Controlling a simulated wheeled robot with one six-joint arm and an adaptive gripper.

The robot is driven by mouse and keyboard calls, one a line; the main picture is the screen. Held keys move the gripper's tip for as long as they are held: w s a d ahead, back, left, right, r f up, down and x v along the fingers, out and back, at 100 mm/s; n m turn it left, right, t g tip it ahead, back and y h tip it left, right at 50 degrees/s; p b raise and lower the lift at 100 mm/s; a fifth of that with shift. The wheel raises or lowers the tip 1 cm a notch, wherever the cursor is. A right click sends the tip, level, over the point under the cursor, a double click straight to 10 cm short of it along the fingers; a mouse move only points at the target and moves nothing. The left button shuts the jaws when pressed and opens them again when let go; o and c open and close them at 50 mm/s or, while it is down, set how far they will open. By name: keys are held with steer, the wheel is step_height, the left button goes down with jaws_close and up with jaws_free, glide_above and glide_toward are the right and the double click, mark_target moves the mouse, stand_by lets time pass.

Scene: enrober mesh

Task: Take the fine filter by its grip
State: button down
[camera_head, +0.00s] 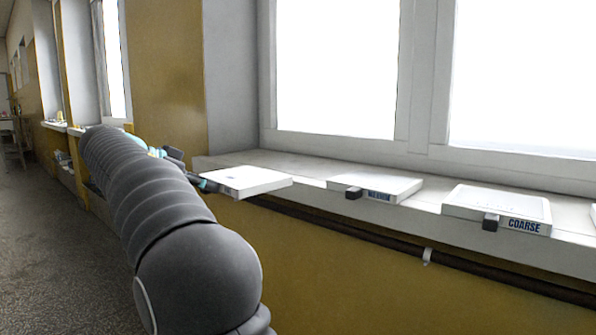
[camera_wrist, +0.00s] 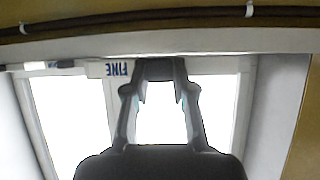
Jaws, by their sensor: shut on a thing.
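The fine filter (camera_head: 246,180) is a flat white slab at the left end of the window sill in the head view. Its label "FINE" (camera_wrist: 112,70) shows upside down in the wrist view, just left of my fingers. My gripper (camera_head: 196,181) reaches the filter's left side from beyond my arm. In the wrist view my gripper (camera_wrist: 160,80) has its two fingers closed around the filter's grip, which the fingertips mostly hide. I cannot tell whether the filter rests on the sill or is slightly raised.
A medium filter (camera_head: 376,184) and a coarse filter (camera_head: 498,206) lie on the sill (camera_head: 310,165) to the right, each with a dark grip at its front. A dark pipe (camera_head: 390,242) runs below the sill. Grey floor (camera_head: 50,240) is open at left.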

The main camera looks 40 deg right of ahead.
mark_target(263, 171)
steer(key=shift+a, duration=1.2)
steer(key=shift+d, duration=2.8)
steer(key=a, duration=0.5)
steer(key=d+p, duration=0.4)
steer(key=d, duration=1.4)
steer(key=shift+d+f, duration=0.15)
steer(key=shift+d, duration=0.2)
